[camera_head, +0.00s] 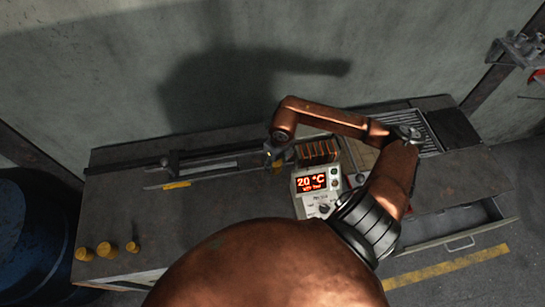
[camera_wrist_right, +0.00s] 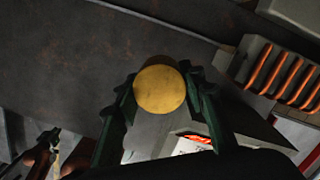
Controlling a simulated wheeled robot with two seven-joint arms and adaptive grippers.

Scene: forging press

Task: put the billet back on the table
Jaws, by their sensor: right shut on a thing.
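A yellow round billet (camera_wrist_right: 160,90) is between the green fingers of my right gripper (camera_wrist_right: 162,98) in the wrist view, its round end facing the camera. In the head view my right gripper (camera_head: 274,156) is small and dark, just left of the heater coil, with a bit of yellow billet (camera_head: 277,169) showing under it. It is shut on the billet, over the dark table (camera_head: 230,205). The gap between billet and tabletop cannot be judged. Three more yellow billets, a left one (camera_head: 84,254), a middle one (camera_head: 106,250) and a right one (camera_head: 132,247), stand at the table's left front. My left gripper is not seen.
The heater (camera_head: 309,184) shows 20 °C, with its orange coil (camera_head: 318,152) behind; the coil (camera_wrist_right: 285,75) is at right in the wrist view. A long rail fixture (camera_head: 210,170) lies left of the gripper. An open drawer (camera_head: 455,228) sticks out at right. The left-centre tabletop is clear.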

